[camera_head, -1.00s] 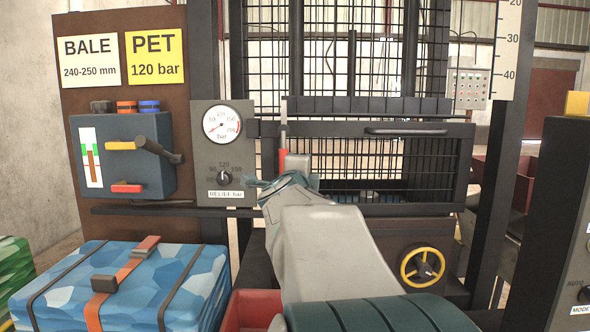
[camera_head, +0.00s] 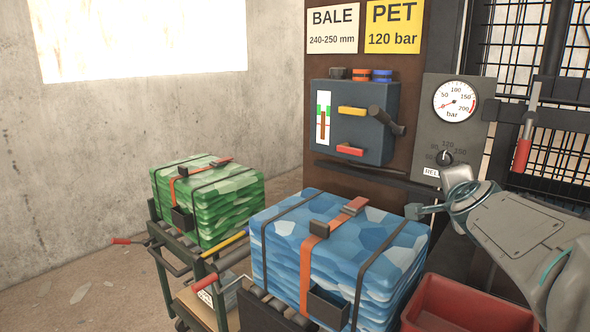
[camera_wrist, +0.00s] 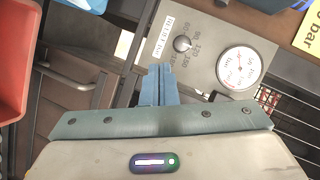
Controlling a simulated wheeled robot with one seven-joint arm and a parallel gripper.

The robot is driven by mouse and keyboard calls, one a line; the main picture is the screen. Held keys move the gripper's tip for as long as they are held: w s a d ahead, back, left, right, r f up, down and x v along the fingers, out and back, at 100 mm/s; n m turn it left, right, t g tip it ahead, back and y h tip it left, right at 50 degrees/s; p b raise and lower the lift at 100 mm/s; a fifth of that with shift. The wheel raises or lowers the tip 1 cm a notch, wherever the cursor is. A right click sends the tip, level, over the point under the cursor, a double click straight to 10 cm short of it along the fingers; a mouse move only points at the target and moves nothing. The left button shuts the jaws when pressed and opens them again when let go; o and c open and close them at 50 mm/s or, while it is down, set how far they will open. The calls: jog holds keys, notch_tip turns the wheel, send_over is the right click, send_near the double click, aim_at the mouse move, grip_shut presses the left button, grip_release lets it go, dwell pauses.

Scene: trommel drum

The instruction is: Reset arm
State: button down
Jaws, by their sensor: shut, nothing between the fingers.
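My gripper (camera_head: 424,211) is at the right of the head view, below the grey relief panel and beside the right end of the blue bale. In the wrist view my gripper's fingers (camera_wrist: 158,75) are together with nothing between them, pointing toward the grey panel (camera_wrist: 205,50). My gripper is not seen holding anything.
A blue strapped bale (camera_head: 390,250) stands front centre, and a green strapped bale (camera_head: 235,205) sits on a cart (camera_head: 163,275) at left. A red bin (camera_head: 470,308) lies below my arm. A blue-grey control box (camera_head: 375,95) and a red-handled lever (camera_head: 523,153) are behind. Open floor lies at left.

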jog(key=s+a+f+n+g+y+p, duration=0.1)
jog(key=a+f+n+y, duration=0.25)
jog(key=a, duration=0.25)
jog(key=s+a+f+n+g+y+p, duration=0.1)
jog(key=s+a+f+n+y, duration=0.1)
jog(key=a+n, duration=0.3)
jog(key=s+a+f+n+g+p, duration=0.2)
jog(key=s+a+f+n+g, duration=0.2)
jog(key=s, duration=0.4)
jog(key=s+a+f+n+g+p, duration=0.2)
jog(key=s+a+f+n+g, duration=0.2)
jog(key=s, duration=0.4)
jog(key=shift+s+a+f+n+g, duration=0.4)
jog(key=shift+a+f+n, duration=0.45)
jog(key=shift+a, duration=0.4)
jog(key=shift+d, duration=0.1)
